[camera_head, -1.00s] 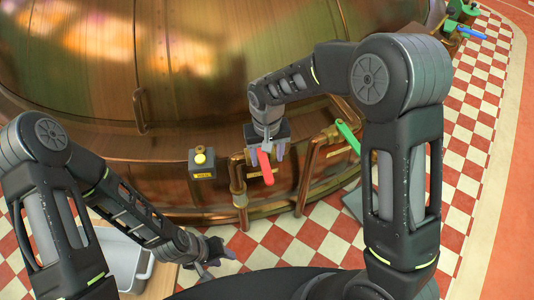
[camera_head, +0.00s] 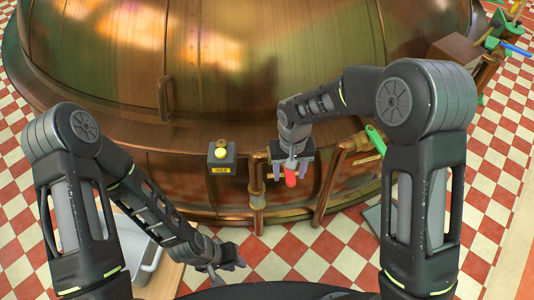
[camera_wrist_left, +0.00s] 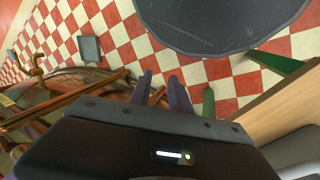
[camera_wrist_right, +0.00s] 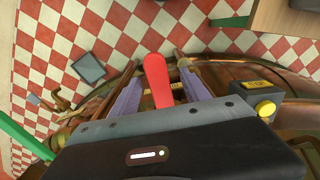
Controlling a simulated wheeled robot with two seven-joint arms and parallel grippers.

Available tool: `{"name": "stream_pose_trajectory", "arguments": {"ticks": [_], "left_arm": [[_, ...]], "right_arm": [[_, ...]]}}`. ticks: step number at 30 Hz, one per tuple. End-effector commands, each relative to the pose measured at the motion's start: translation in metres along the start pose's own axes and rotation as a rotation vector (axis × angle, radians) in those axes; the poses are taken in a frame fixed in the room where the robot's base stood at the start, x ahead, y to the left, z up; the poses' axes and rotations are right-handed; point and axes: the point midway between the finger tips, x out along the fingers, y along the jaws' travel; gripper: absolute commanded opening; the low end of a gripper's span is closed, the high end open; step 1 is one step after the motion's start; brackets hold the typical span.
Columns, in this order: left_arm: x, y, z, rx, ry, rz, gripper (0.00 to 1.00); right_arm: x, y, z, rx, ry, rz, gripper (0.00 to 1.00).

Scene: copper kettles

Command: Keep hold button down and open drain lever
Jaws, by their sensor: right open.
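The hold button is a yellow knob (camera_head: 221,152) on a small dark box with a yellow label, on the kettle's lower wall. Nothing touches it in the head view; it also shows in the right wrist view (camera_wrist_right: 265,108). The red drain lever (camera_head: 290,179) is right of the button, partly hidden by my right gripper. My right gripper (camera_head: 291,175) is open. In the right wrist view the red lever (camera_wrist_right: 158,80) shows between its spread fingers. My left gripper (camera_head: 228,265) is low, in front of the kettle and away from the button. Its fingers (camera_wrist_left: 160,85) are slightly apart and empty.
The copper kettle (camera_head: 110,60) fills the back, with copper pipes (camera_head: 328,185) right of the red lever. A green lever (camera_head: 375,138) is further right. A grey bin (camera_head: 146,254) and a wooden surface (camera_head: 163,282) lie beside my left forearm. Checkered floor is open in front.

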Motion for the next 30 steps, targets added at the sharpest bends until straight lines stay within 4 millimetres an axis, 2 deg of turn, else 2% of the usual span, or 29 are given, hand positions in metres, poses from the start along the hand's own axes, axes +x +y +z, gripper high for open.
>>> {"name": "stream_pose_trajectory", "arguments": {"ticks": [1, 5, 8, 11, 14, 17, 20, 24, 27, 30], "left_arm": [[0.0, 0.0, -0.001, 0.002, 0.0, 0.0, 0.18], [0.002, 0.003, -0.009, 0.029, -0.004, 0.003, 0.08], [0.005, 0.008, -0.028, 0.084, -0.013, 0.008, 0.0], [0.006, 0.016, -0.057, 0.178, -0.031, 0.01, 0.0], [0.002, 0.027, -0.097, 0.309, -0.059, 0.001, 0.0], [-0.012, 0.038, -0.144, 0.462, -0.093, -0.028, 0.0], [-0.04, 0.05, -0.194, 0.618, -0.133, -0.083, 0.0], [-0.096, 0.064, -0.254, 0.796, -0.194, -0.187, 0.0], [-0.139, 0.073, -0.283, 0.876, -0.226, -0.258, 0.0], [-0.171, 0.084, -0.303, 0.913, -0.214, -0.302, 0.0]], "right_arm": [[0.0, 0.0, 0.0, 0.0, 0.0, 0.0, 0.55], [0.0, 0.0, 0.0, 0.0, 0.0, 0.0, 0.55], [0.0, 0.0, 0.0, 0.0, 0.0, 0.0, 0.55], [0.0, 0.0, 0.0, 0.0, 0.0, 0.0, 0.55], [0.0, 0.0, 0.0, 0.0, 0.0, 0.0, 0.55], [0.0, 0.0, 0.0, 0.0, 0.0, 0.0, 0.55], [0.0, 0.0, 0.0, 0.0, 0.0, 0.0, 0.55], [0.0, 0.0, 0.0, 0.0, 0.0, 0.0, 0.55], [0.0, 0.0, 0.0, 0.0, 0.0, 0.0, 0.55], [0.0, 0.0, 0.0, 0.0, 0.0, 0.0, 0.55]]}}
